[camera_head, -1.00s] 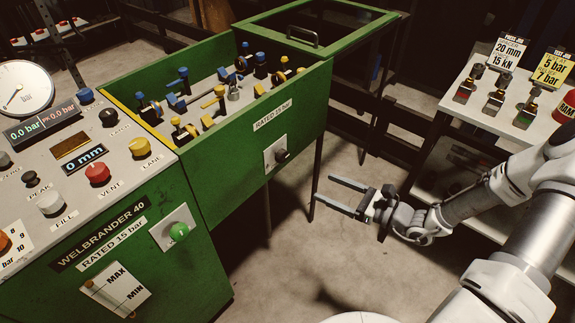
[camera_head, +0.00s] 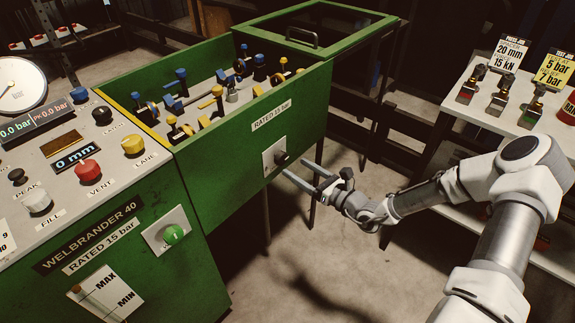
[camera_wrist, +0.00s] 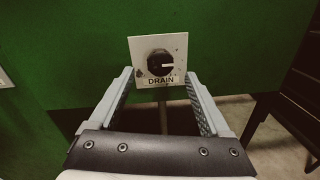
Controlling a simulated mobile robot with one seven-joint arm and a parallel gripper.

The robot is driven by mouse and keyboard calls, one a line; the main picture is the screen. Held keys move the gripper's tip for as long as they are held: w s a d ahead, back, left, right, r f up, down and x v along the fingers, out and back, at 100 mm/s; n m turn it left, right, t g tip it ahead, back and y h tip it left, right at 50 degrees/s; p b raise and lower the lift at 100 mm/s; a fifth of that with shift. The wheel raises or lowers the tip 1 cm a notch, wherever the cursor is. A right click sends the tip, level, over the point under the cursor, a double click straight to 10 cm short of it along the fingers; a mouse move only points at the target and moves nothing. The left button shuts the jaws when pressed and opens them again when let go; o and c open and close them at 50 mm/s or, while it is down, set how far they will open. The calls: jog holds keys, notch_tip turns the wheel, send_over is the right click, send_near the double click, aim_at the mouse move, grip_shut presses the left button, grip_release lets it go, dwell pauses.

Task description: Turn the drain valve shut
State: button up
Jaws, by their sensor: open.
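The drain valve is a black round knob (camera_wrist: 159,63) on a white square plate labelled DRAIN (camera_wrist: 158,81), set in the green side wall of the machine. In the wrist view its white pointer line points to the right. In the head view the knob (camera_head: 281,158) sits on its plate (camera_head: 270,160) below the "RATED 15 bar" label. My gripper (camera_head: 300,172) is open and empty, its fingertips just in front of the plate, slightly below and right of the knob. In the wrist view the two fingers (camera_wrist: 160,87) stand either side of the plate's lower part, with the knob ahead between them.
The green tank (camera_head: 240,165) holds several blue and yellow fittings. The control panel with a green knob (camera_head: 173,235) stands at left. A white shelf (camera_head: 500,115) with small fixtures and signs is at right. A dark table or stand leg (camera_wrist: 262,120) shows right of my gripper.

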aim_at(284, 160)
jog(key=b+x, duration=0.1)
jog(key=x, duration=0.4)
jog(key=shift+d, duration=0.1)
grip_shut()
dwell(0.3)
